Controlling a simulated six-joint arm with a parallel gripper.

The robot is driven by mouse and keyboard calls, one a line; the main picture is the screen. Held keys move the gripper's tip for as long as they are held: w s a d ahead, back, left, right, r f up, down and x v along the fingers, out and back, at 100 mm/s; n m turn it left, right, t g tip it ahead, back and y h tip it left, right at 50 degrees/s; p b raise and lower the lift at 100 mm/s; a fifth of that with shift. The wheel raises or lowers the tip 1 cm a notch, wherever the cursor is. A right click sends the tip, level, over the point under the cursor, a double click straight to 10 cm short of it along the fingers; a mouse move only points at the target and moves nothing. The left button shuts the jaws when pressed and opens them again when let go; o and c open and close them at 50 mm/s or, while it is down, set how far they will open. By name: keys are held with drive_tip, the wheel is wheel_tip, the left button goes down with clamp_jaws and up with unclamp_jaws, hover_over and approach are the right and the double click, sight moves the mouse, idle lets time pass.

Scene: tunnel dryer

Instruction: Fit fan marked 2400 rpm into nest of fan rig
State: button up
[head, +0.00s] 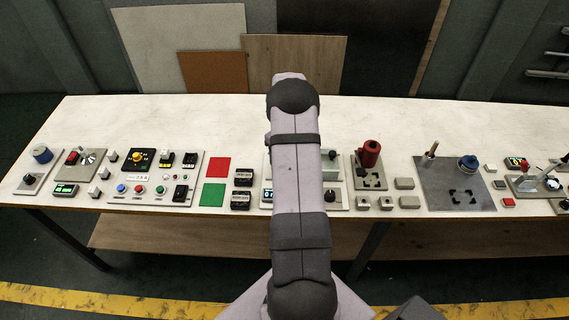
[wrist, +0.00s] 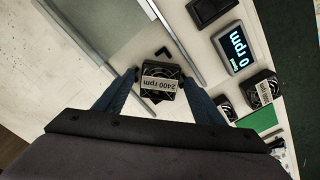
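The fan marked 2400 rpm (wrist: 160,88) is a small black square fan with a white label. In the wrist view it sits between the two blue fingers of my gripper (wrist: 160,77), which appear closed on its sides. It looks larger than the other fans, so it seems held above the surface. The fan rig (wrist: 200,45) is a pale plate with metal rails and a grey-green panel. A black corner mark of the nest (wrist: 163,51) shows just beyond the fan; the fan hides the rest. In the head view my arm covers the gripper, the held fan and much of the rig (head: 340,202).
The rig's display (wrist: 235,48) reads 0 rpm. Two other fans (head: 243,177) (head: 240,200) stand left of the rig, beside red (head: 216,167) and green (head: 212,194) squares. Control panels lie further left. A red cylinder (head: 369,154) stands to the right. The table's back strip is clear.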

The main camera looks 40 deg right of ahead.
drive_tip(key=c, duration=0.9)
drive_tip(key=shift+c, duration=0.2)
drive_tip(key=r+m+p, duration=0.1)
drive_tip(key=r, duration=0.1)
drive_tip(key=s+a+r+m+p, duration=0.1)
drive_tip(key=r+p, duration=0.1)
drive_tip(key=r, duration=0.1)
drive_tip(key=r+p, duration=0.1)
drive_tip(key=r, duration=0.2)
drive_tip(key=shift+s+a+m, duration=0.35)
drive_tip(key=shift+m, duration=0.05)
drive_tip(key=m, duration=0.1)
drive_tip(key=w+d+m, duration=0.1)
drive_tip(key=shift+f+m, duration=0.15)
drive_tip(key=shift+m, duration=0.25)
drive_tip(key=shift+w+d+m, duration=0.15)
drive_tip(key=shift+w+m, duration=0.05)
drive_tip(key=shift+m, duration=0.65)
drive_tip(key=shift+w+d+m, duration=0.1)
drive_tip(key=shift+w+m, duration=0.05)
drive_tip(key=shift+m, duration=0.7)
